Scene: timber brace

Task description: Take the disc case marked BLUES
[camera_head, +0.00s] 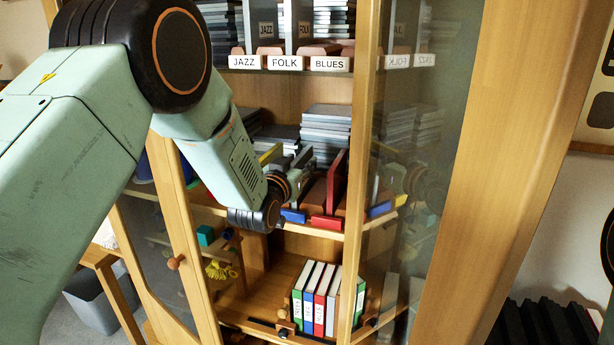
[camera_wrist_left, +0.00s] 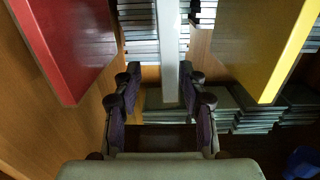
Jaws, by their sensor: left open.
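The BLUES label (camera_head: 330,64) is on the upper shelf's front, right of JAZZ and FOLK. Grey cases marked JAZZ (camera_head: 266,30) and FOLK (camera_head: 304,29) stand above it; no case marked BLUES is readable. On the middle shelf, a grey case (camera_head: 302,158) stands between a yellow case (camera_head: 270,155) and a red case (camera_head: 336,180). My left gripper (camera_head: 291,185) is open at that shelf. In the left wrist view the grey case (camera_wrist_left: 167,55) shows edge-on between the open fingers (camera_wrist_left: 162,100); contact cannot be told. My right gripper is out of view.
The red case (camera_wrist_left: 75,45) and yellow case (camera_wrist_left: 262,45) flank the fingers closely. Grey case stacks (camera_head: 326,130) lie behind. A glass door (camera_head: 410,190) is at the right, a wooden door post (camera_head: 190,240) at the left. Binders (camera_head: 320,295) stand on the lower shelf.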

